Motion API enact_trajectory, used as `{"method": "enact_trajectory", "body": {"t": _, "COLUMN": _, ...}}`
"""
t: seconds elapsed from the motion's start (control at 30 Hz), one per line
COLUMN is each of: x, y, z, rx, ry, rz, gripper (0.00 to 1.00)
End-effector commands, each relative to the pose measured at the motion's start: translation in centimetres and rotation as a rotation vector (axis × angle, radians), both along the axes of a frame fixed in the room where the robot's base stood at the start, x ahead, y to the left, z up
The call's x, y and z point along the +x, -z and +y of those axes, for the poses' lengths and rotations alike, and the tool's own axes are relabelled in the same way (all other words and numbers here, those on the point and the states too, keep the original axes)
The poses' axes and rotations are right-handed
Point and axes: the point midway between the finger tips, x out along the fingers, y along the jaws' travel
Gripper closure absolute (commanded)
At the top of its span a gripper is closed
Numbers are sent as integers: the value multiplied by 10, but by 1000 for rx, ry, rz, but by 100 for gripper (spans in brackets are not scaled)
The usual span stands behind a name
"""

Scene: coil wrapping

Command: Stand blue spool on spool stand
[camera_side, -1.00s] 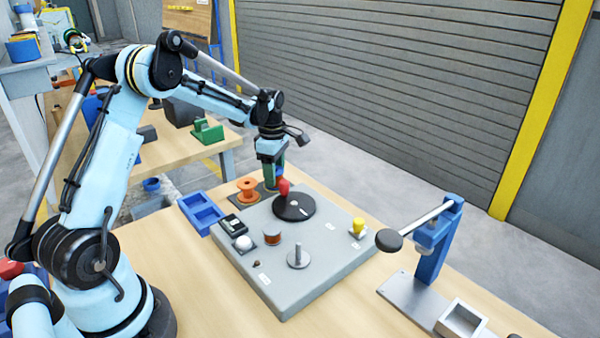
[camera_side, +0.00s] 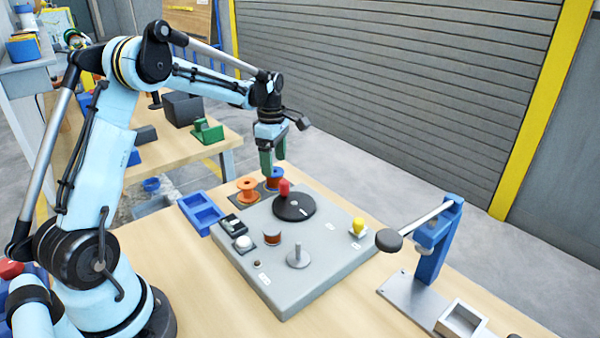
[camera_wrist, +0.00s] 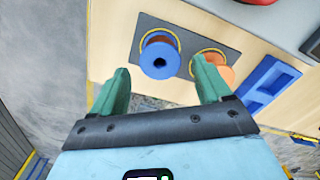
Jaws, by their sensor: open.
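The blue spool (camera_side: 275,175) stands upright on the dark grey plate beside the orange spool (camera_side: 247,190), partly hidden by the red knob. In the wrist view the blue spool (camera_wrist: 161,60) sits inside a yellow ring on the dark plate (camera_wrist: 150,24), which I take to be the spool stand. The orange spool (camera_wrist: 226,72) is in the other ring, partly behind one finger. My gripper (camera_side: 273,160) points down above the blue spool, open and empty. In the wrist view its green fingers (camera_wrist: 160,74) are apart, with the spool showing beyond them.
The red knob (camera_side: 284,188) rises from a black disc (camera_side: 294,207) close to the blue spool. A grey board (camera_side: 325,250) carries a peg (camera_side: 298,254) and a yellow knob (camera_side: 357,226). A blue tray (camera_side: 202,212) lies left. A blue lever stand (camera_side: 432,250) stands right.

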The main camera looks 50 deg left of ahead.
Motion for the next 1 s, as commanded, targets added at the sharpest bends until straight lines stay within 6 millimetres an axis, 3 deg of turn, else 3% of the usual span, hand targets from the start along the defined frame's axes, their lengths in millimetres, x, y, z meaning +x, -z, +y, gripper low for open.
{"method": "enact_trajectory", "body": {"t": 0.1, "x": 0, "y": -26, "z": 0, "rx": 0, "ry": 0, "rz": 0, "gripper": 23}}
{"method": "enact_trajectory", "body": {"t": 0.3, "x": 0, "y": -60, "z": 0, "rx": 0, "ry": 0, "rz": 0, "gripper": 23}}
{"method": "enact_trajectory", "body": {"t": 0.6, "x": -1, "y": -83, "z": -5, "rx": 4, "ry": 34, "rz": -9, "gripper": 23}}
{"method": "enact_trajectory", "body": {"t": 0.77, "x": -11, "y": -99, "z": -32, "rx": 33, "ry": 246, "rz": -64, "gripper": 23}}
{"method": "enact_trajectory", "body": {"t": 1.0, "x": -45, "y": -119, "z": -91, "rx": 142, "ry": 773, "rz": -189, "gripper": 23}}
